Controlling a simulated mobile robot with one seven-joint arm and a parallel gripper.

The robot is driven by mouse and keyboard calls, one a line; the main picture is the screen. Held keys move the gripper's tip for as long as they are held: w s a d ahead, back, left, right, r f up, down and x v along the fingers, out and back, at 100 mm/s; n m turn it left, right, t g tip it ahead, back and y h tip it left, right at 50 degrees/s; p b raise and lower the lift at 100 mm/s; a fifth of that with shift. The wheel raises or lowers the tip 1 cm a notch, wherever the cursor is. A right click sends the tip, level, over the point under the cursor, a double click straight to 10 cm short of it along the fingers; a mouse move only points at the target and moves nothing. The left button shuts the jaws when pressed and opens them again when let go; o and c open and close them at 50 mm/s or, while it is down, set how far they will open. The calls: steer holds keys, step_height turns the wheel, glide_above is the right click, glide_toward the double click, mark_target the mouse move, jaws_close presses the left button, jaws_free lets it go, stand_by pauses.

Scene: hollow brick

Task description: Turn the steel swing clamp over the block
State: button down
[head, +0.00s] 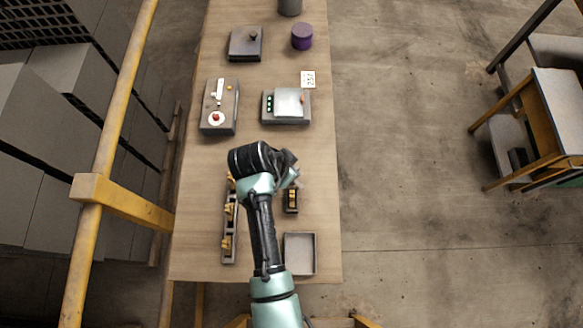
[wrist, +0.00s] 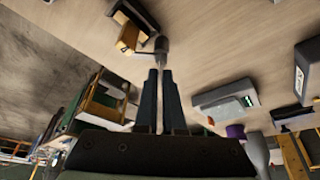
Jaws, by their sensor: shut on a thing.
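A small dark fixture (head: 291,209) stands on the table just right of my forearm in the head view. It holds an orange-yellow block (head: 292,196). In the wrist view the block (wrist: 128,38) sits at the dark fixture (wrist: 136,12), up and left of my fingertips. The steel swing clamp (wrist: 160,43) shows as a grey rounded end beside the block, at my fingertips. My gripper (wrist: 160,70) is shut on this clamp end, fingers nearly together. Whether the clamp's arm lies over the block is unclear. In the head view my wrist partly hides the clamp.
A long rack (head: 229,250) with several orange pieces lies left of my arm. An empty grey tray (head: 300,254) is at the near right. Beyond are a red-button box (head: 220,126), a device with green lights (head: 287,121) and a purple cylinder (head: 302,37). A yellow railing (head: 105,160) runs left.

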steer(key=m, duration=0.2)
steer(key=m+g+b, duration=0.1)
steer(key=m, duration=0.1)
steer(key=shift+w+m+g+h, duration=0.15)
steer(key=shift+m+g+h, duration=0.15)
steer(key=shift+h, duration=0.1)
steer(key=shift+m+g+b, duration=0.8)
steer(key=shift+m+b, duration=0.2)
steer(key=shift+m, duration=0.9)
steer(key=c, duration=1)
jaws_free()
steer(key=shift+p+v, duration=2.25)
steer(key=shift+v, duration=4.3)
